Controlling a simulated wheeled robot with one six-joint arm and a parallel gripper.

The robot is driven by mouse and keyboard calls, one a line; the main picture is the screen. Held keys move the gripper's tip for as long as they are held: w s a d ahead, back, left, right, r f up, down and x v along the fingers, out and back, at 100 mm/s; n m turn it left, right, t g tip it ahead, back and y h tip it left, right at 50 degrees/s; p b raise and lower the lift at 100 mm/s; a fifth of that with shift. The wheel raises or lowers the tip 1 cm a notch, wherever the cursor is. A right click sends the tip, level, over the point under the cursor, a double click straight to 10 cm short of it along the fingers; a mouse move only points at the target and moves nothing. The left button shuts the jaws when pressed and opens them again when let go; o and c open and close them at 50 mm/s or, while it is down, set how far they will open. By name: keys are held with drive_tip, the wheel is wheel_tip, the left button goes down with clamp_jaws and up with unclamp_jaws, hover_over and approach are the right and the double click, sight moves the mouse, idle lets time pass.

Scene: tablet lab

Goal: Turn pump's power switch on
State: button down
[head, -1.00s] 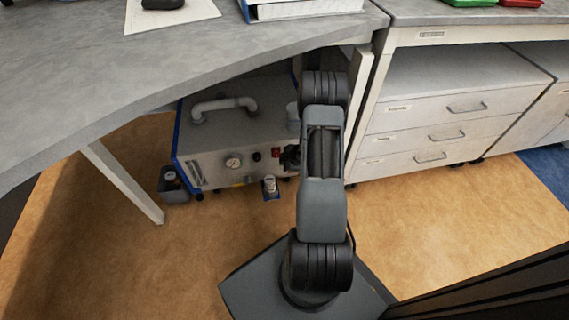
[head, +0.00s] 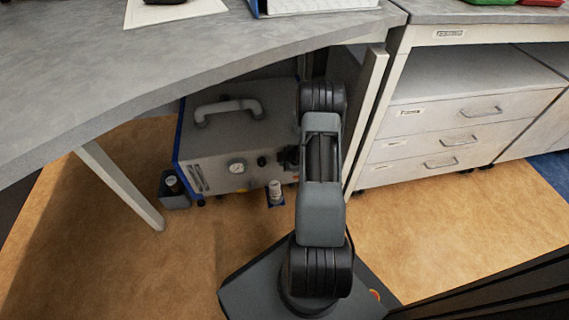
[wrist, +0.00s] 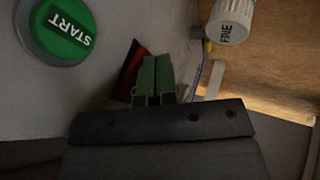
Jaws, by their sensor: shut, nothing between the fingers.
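The pump (head: 215,145) is a grey box with blue edges, a handle on top and a gauge on its front, under the bench. Its red power switch (wrist: 131,70) shows in the wrist view, in a dark frame, partly hidden behind my fingers. In the head view the switch is hidden by my gripper (head: 291,158). My gripper's green fingertips (wrist: 156,77) are shut together and empty, right at the switch. I cannot tell whether they touch it.
A green START button (wrist: 60,30) is on the panel left of my fingers, and a white knob marked FINE (wrist: 229,20) is to the right. The bench top (head: 120,80) overhangs the pump. A drawer unit (head: 435,130) stands right. Open floor (head: 120,250) lies in front.

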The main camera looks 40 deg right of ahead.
drive_tip(key=shift+w+d+f+p, duration=0.1)
drive_tip(key=shift+w+p, duration=0.15)
drive_tip(key=shift+p, duration=0.2)
